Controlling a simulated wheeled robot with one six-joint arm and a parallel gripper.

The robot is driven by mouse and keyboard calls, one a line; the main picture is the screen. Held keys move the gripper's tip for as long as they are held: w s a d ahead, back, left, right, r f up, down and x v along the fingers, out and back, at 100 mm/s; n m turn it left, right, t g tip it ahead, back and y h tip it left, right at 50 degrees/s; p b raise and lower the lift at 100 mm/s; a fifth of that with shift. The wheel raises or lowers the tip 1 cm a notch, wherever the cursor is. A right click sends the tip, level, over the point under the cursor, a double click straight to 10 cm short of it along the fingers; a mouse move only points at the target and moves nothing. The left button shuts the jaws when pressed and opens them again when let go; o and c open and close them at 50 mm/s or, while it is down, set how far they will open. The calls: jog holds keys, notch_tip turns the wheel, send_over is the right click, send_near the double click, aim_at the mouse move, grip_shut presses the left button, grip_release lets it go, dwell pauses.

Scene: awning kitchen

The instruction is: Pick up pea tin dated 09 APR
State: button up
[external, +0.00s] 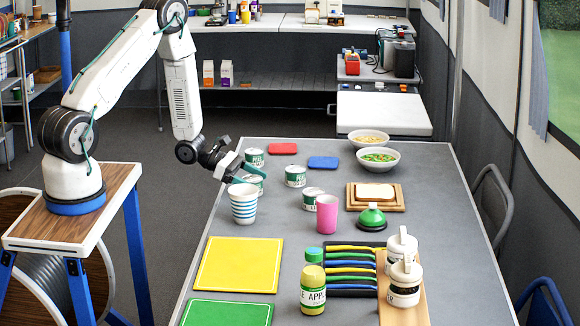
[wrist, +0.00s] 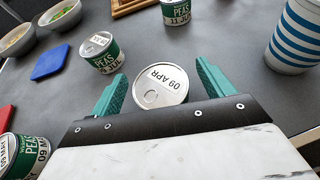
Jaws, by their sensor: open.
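The pea tin dated 09 APR (wrist: 162,84) stands upright, its silver lid facing my camera in the wrist view. My gripper (wrist: 160,78) is open, with one teal finger on each side of this tin. Another pea tin (wrist: 22,157), dated 09 MAY, is at the lower left in the wrist view.
A striped cup (external: 244,207) stands close in front of the gripper, and a pink cup (external: 327,213) is to the right. Red (external: 282,148) and blue (external: 323,162) boards and two bowls (external: 369,140) (external: 378,160) lie behind. A yellow board (external: 240,264) lies in front.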

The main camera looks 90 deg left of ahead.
jog(key=shift+x, duration=0.85)
jog(key=c, duration=1.2)
jog(key=shift+o, duration=0.2)
jog(key=shift+r, duration=0.15)
